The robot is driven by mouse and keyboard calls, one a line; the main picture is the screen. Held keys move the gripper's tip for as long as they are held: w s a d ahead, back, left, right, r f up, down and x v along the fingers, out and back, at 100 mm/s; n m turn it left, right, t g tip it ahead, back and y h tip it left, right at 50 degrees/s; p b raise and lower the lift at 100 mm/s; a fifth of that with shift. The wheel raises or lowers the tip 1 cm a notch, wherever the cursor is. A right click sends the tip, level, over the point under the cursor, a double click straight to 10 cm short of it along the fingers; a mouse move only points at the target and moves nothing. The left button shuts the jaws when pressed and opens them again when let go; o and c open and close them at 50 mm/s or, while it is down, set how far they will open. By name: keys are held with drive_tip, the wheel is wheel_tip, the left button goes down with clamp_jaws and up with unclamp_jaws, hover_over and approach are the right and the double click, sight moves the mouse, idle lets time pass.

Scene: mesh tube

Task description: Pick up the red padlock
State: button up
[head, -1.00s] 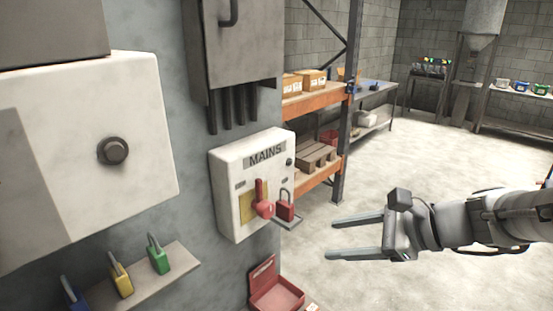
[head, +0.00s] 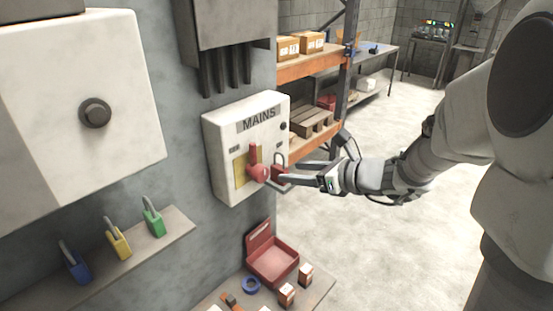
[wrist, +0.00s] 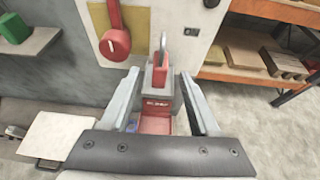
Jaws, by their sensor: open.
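The red padlock (head: 277,171) stands upright at the right front of the white MAINS box (head: 222,155), its grey shackle up. It also shows in the wrist view (wrist: 160,76), on a small grey ledge (wrist: 157,100). My gripper (wrist: 159,76) is open, with one fingertip on each side of the padlock. I see gaps between the fingers and the padlock's body in the wrist view. In the head view my gripper (head: 284,173) comes in from the right and partly covers the padlock.
A red switch handle (head: 256,165) sits close left of the padlock. Blue (head: 76,265), yellow (head: 118,243) and green (head: 153,220) padlocks stand on a wall shelf. An open red box (head: 272,262) and small cartons lie on the bench below. Orange-beamed shelving (head: 318,69) stands behind.

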sight(286, 172)
drive_tip(key=shift+f+p+x, duration=0.2)
drive_tip(key=shift+p+x, duration=0.1)
drive_tip(key=shift+x, duration=2.5)
drive_tip(key=shift+d, duration=0.1)
clamp_jaws()
